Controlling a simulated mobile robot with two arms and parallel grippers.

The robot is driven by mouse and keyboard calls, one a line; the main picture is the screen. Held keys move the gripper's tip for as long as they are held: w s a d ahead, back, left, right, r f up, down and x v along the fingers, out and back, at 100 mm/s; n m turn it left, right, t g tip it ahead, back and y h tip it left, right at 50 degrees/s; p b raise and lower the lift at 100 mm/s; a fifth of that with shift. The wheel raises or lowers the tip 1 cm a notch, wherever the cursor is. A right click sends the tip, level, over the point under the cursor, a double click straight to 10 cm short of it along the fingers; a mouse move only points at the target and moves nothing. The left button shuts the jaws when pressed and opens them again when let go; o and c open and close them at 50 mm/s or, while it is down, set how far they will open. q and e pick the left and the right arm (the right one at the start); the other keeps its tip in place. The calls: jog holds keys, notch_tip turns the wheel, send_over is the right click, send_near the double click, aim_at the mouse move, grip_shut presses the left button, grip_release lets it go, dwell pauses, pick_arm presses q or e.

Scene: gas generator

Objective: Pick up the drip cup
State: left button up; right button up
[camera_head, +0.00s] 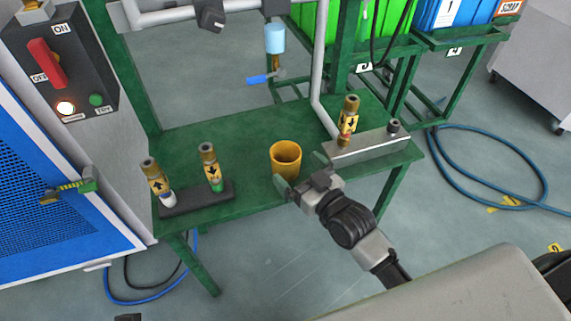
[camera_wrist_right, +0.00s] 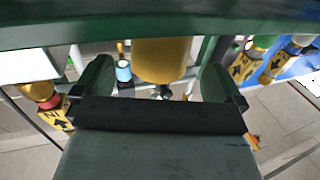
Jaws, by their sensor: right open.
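The drip cup (camera_head: 285,158) is a yellow, open-topped cup standing upright on the green table (camera_head: 240,135), near its front edge. My right gripper (camera_head: 301,174) is open right at the near side of the cup, its fingers spread to either side. In the right wrist view the cup (camera_wrist_right: 165,62) shows in the gap between the two dark fingers of the gripper (camera_wrist_right: 155,76), with clearance on both sides. I cannot tell how far the fingertips reach along the cup. My left gripper is not in view.
Two tagged valve fittings (camera_head: 211,168) stand on a dark block (camera_head: 197,199) to the left. Another tagged fitting (camera_head: 349,118) stands by a grey metal block (camera_head: 368,147) close to the right of my gripper. A blue-handled valve (camera_head: 265,78) hangs above the table's back.

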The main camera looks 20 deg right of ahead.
aim_at(278, 150)
jog(key=b+x, duration=0.1)
jog(key=x, duration=0.4)
jog(key=shift+w+a, duration=0.1)
jog(key=shift+c, duration=0.3)
jog(key=c, duration=0.9)
jog(key=shift+r, duration=0.1)
jog(key=shift+c, duration=0.2)
